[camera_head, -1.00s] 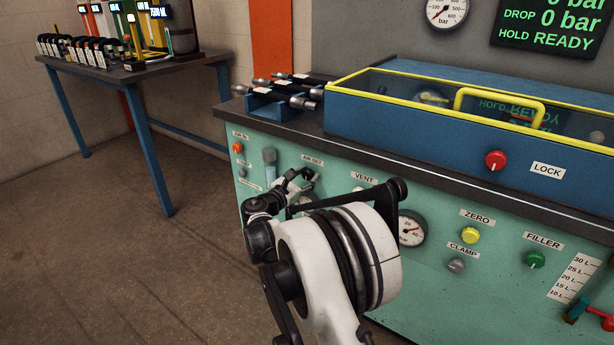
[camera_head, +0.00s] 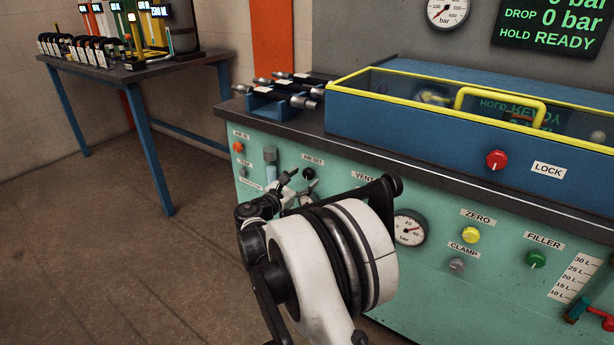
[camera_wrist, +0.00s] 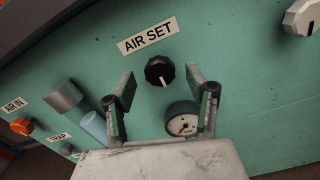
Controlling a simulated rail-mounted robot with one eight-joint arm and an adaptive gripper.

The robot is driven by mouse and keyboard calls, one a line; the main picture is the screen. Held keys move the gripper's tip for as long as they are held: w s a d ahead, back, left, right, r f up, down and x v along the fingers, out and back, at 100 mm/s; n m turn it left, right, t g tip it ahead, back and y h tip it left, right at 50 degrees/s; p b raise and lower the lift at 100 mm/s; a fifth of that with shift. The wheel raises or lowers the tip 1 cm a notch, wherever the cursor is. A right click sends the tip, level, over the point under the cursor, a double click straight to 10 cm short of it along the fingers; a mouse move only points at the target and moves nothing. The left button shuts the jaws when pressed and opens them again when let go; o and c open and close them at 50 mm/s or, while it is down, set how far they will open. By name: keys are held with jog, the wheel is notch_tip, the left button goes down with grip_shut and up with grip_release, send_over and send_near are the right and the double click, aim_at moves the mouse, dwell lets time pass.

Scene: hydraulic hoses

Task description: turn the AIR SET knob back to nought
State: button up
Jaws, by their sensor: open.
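The AIR SET knob (camera_wrist: 159,72) is black with a white pointer mark, under its AIR SET label (camera_wrist: 148,35) on the green panel. In the wrist view the mark points down. My gripper (camera_wrist: 160,88) is open; its two fingers stand left and right of the knob in the picture, apart from it, with nothing between them. A small gauge (camera_wrist: 183,121) lies just below the knob, partly hidden by my right finger. In the head view the knob (camera_head: 309,173) shows just above and right of my gripper (camera_head: 294,184).
Left of the knob are a grey-capped clear cylinder (camera_wrist: 63,97) and the orange AIR IN button (camera_wrist: 21,126). A pale knob (camera_wrist: 302,17) is at the upper right. The bench's dark top edge (camera_head: 300,135) overhangs the panel.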

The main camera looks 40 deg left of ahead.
jog(key=s, duration=0.9)
jog(key=shift+s+d, duration=0.2)
jog(key=shift+d, duration=0.15)
jog(key=shift+w, duration=0.1)
